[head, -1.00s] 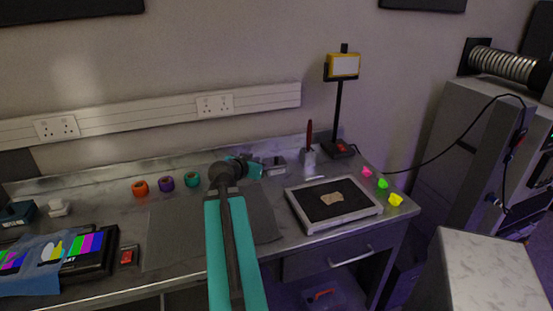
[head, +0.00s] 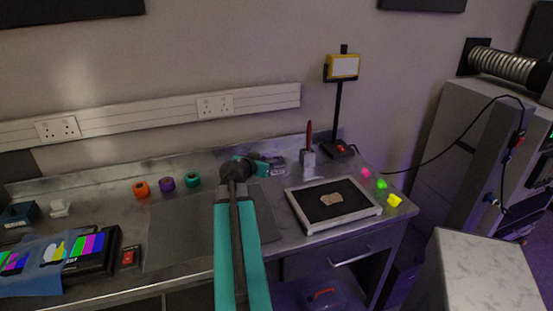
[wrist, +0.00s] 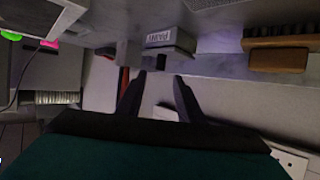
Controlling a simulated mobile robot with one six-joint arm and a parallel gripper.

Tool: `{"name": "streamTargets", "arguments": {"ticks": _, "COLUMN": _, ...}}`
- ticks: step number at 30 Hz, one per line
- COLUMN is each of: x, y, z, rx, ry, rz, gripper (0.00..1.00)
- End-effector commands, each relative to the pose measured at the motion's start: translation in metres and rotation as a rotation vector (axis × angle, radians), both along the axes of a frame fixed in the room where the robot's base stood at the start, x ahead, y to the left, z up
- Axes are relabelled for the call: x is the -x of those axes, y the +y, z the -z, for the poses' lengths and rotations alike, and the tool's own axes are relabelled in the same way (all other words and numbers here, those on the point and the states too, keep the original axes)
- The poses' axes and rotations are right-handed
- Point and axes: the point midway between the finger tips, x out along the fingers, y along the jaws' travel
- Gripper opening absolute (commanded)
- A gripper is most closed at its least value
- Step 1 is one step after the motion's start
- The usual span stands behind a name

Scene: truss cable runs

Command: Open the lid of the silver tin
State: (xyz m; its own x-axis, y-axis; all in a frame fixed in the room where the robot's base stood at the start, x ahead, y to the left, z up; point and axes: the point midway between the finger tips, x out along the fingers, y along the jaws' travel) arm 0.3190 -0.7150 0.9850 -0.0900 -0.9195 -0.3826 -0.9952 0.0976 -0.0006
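The silver tin (head: 279,166) stands at the back of the metal bench, just right of my gripper end. In the wrist view, which is upside down, the tin (wrist: 170,42) shows a pale label on its side, and its lid looks closed. My gripper (wrist: 159,82) is open, with two dark fingers apart and nothing between them. The tin lies beyond the fingertips, apart from them as far as I can tell. In the head view the fingers are hidden or too small to make out.
A wooden brush (wrist: 280,45) lies beside the tin. A red-handled tool (head: 309,138) in a holder and a lamp stand (head: 338,105) stand to the right. A framed black tray (head: 333,202) lies in front. Tape rolls (head: 167,184) sit left. The wall is close behind.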

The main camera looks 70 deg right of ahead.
Motion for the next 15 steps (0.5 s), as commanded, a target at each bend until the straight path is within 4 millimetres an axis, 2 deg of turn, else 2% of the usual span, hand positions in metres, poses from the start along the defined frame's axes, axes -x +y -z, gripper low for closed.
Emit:
{"name": "streamTargets", "arguments": {"ticks": 1, "x": 0.001, "y": -0.008, "z": 0.001, "rx": -0.001, "ry": 0.001, "rz": 0.002, "gripper": 0.34}}
{"name": "streamTargets", "arguments": {"ticks": 15, "x": 0.006, "y": -0.054, "z": 0.021, "rx": -0.001, "ry": 0.001, "rz": 0.003, "gripper": 0.34}}
